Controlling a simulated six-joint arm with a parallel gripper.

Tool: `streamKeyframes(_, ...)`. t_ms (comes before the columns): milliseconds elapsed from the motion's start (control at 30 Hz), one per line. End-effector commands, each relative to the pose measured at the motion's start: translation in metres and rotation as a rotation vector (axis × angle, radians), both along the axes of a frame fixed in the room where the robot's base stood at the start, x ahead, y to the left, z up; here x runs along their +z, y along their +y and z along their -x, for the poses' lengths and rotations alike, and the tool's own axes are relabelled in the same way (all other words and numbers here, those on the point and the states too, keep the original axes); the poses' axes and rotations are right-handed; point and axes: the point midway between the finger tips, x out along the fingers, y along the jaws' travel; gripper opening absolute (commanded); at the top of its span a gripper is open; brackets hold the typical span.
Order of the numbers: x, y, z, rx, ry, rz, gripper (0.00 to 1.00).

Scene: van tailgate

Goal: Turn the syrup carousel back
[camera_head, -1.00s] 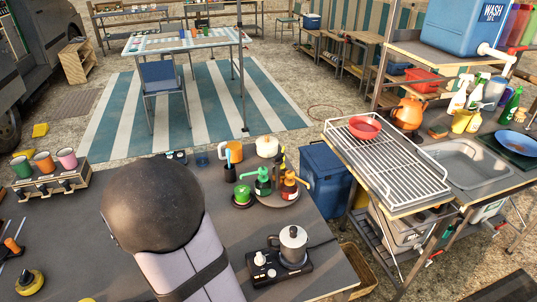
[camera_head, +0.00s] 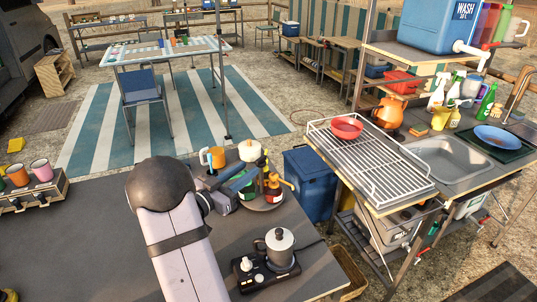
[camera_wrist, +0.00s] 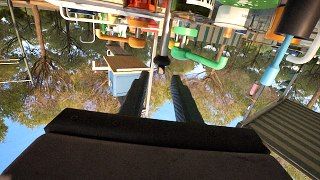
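The syrup carousel (camera_head: 266,205) is a low round tray near the right end of the dark counter. It bears a green bottle (camera_head: 250,188), a red-brown bottle (camera_head: 273,188) with an orange pump, and a dark-and-yellow top behind them. My gripper (camera_head: 249,178) reaches in from the left at the carousel's left side and partly hides the green bottle. In the wrist view, its two dark fingers (camera_wrist: 157,88) are apart with nothing visibly held between them. That view is upside down; green and red-orange pump spouts (camera_wrist: 205,58) hang near the top. I cannot tell whether a finger touches anything.
A moka pot (camera_head: 279,248) on a black burner (camera_head: 262,274) is in front of the carousel. A mug rack (camera_head: 32,193) is at left. The counter's middle is largely bare.

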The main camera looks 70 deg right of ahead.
Motion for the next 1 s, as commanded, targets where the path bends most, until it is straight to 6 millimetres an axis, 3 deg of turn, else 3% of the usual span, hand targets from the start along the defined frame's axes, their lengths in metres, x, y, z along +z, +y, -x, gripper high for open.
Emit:
streamKeyframes(267,0.001,-0.023,0.006,0.0,0.0,-0.001,0.29)
streamKeyframes(700,0.001,-0.091,0.023,0.001,-0.001,-0.001,0.29)
streamKeyframes(1000,0.0,-0.113,0.028,0.003,0.0,-0.002,0.29)
